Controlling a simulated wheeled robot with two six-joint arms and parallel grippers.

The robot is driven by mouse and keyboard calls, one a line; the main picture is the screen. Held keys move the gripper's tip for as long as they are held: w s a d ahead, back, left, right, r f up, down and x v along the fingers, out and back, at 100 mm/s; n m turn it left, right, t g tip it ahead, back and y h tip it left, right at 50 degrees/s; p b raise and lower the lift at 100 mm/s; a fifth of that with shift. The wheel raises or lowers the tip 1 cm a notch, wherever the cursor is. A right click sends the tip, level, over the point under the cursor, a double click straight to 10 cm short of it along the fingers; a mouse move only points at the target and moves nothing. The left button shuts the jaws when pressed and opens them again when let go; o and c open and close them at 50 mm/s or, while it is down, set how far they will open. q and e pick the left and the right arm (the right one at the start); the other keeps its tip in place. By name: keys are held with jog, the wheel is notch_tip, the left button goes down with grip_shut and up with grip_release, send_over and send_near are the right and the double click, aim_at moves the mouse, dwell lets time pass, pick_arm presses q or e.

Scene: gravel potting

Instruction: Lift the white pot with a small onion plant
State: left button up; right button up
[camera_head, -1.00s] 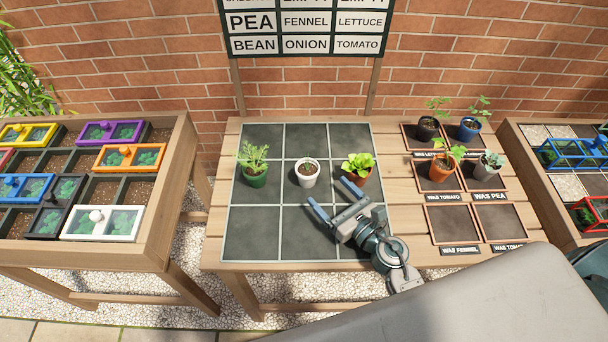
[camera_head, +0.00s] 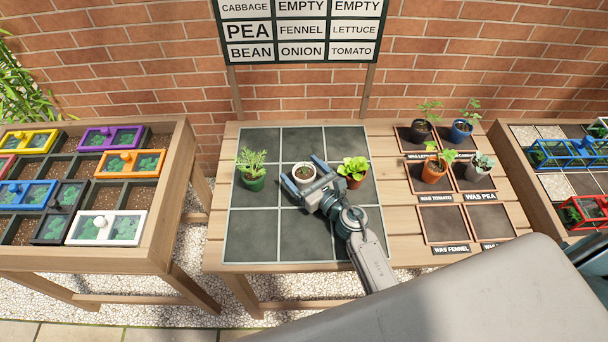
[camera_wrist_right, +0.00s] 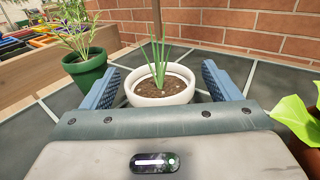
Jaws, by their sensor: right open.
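The white pot (camera_head: 303,174) stands upright on the middle tile of the grid on the table. In the right wrist view the white pot (camera_wrist_right: 161,97) holds brown soil and a small onion plant (camera_wrist_right: 158,62) with thin green leaves. My right gripper (camera_head: 304,175) is open, with one blue finger on each side of the pot. In the right wrist view the fingers (camera_wrist_right: 160,88) stand left and right of the pot, with a small gap at the right; contact at the left cannot be told. My left gripper is not in view.
Several pots stand in framed spots at the table's right. The front tiles (camera_head: 252,236) are clear. A sign (camera_head: 302,30) hangs behind.

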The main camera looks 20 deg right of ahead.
jog(key=c, duration=1)
jog(key=shift+c, duration=0.6)
jog(key=shift+r, duration=0.15)
